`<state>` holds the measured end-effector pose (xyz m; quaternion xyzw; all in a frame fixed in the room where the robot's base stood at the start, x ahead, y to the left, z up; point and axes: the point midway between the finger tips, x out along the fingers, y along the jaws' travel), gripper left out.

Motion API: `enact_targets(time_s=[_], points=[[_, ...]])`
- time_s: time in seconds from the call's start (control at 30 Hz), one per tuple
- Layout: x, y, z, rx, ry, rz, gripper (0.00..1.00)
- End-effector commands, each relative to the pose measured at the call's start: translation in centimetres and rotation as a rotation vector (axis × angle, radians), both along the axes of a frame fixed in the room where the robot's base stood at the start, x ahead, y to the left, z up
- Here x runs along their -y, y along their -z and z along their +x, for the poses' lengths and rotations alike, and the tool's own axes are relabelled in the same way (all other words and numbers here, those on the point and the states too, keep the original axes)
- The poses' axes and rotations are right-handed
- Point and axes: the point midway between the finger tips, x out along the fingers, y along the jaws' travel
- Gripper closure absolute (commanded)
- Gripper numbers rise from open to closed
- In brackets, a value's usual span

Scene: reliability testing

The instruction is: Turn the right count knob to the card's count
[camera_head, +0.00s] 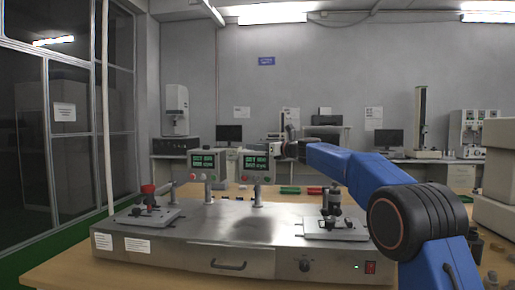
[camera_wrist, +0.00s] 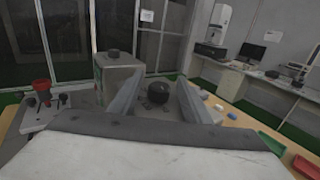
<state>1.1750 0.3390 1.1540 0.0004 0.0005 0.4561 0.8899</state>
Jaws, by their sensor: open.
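The right counter box (camera_head: 256,166) stands on a post on the steel tester, its screen lit with green digits too small to read. My gripper (camera_head: 277,148) is at the upper right of this box in the head view. In the wrist view my gripper (camera_wrist: 160,75) is open, with a dark round knob (camera_wrist: 158,93) between its two fingers. I cannot tell whether the fingers touch it. A left counter box (camera_head: 208,164) stands beside it; in the wrist view a grey box (camera_wrist: 120,74) has a dark knob on top. White labels (camera_head: 103,241) on the tester's front are unreadable; I cannot pick out the card.
The steel tester (camera_head: 190,262) has a drawer handle, a front dial (camera_head: 305,265) and a red switch (camera_head: 370,267). A red-topped fixture (camera_head: 148,190) stands at left, a metal fixture (camera_head: 331,205) at right. A green tray (camera_head: 290,190) and a red tray (camera_wrist: 306,166) lie behind.

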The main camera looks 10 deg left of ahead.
Motion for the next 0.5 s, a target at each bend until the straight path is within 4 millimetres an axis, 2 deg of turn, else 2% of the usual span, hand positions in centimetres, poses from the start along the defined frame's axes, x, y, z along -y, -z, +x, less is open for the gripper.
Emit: enact_targets(time_s=[0.2,0.37,0.4,0.5], points=[[0.00,-0.05,-0.01,0.001,0.000,-0.001,0.57],[0.01,-0.05,-0.02,0.001,0.000,-0.001,0.95],[0.02,-0.05,-0.02,0.001,0.000,-0.001,0.98],[0.01,-0.06,-0.03,0.001,0.001,-0.001,0.98]])
